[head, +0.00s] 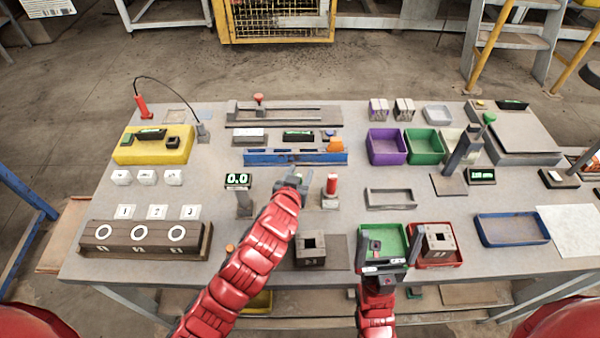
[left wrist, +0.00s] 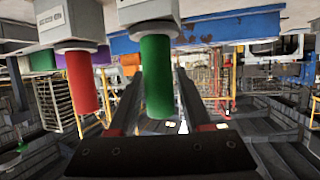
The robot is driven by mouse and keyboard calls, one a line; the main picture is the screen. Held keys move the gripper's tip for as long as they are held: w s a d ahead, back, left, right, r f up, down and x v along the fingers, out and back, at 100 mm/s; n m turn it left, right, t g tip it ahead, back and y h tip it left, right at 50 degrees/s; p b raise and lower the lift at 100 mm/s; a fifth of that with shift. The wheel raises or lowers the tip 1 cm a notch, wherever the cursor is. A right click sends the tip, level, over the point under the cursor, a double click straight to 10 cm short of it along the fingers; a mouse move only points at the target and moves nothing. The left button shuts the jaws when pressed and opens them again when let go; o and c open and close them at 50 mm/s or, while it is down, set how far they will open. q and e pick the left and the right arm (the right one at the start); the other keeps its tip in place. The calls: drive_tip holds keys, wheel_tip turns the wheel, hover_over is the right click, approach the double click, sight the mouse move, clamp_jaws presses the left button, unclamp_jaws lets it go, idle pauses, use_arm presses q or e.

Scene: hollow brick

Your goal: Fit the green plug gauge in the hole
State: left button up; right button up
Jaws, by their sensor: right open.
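The green plug gauge (left wrist: 155,75) sits in a grey holder in the left wrist view, between the fingers of my left gripper (left wrist: 160,85), with a gap beside it. In the head view my left gripper (head: 293,180) hides it. The red plug gauge (head: 331,185) stands beside it on its own stand; it also shows in the left wrist view (left wrist: 82,80). A brown block (head: 130,241) at the left front has several round white-ringed holes. A hollow block (head: 300,258) with a square hole sits at the front middle. My right gripper (head: 391,250) is open above the green tray.
A green tray (head: 362,232) and a red tray (head: 455,262) holding another hollow block (head: 440,252) are near the right arm. A blue rail fixture (head: 270,157) lies behind my left gripper. A display post (head: 244,204) stands left of it. A blue tray (head: 513,240) is at the right.

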use_arm(q)
drive_tip(key=shift+o, duration=0.9)
drive_tip(key=p+v, duration=1)
drive_tip(key=v, duration=0.7)
drive_tip(key=shift+s+r+p, duration=0.15)
drive_tip(key=shift+p, duration=0.25)
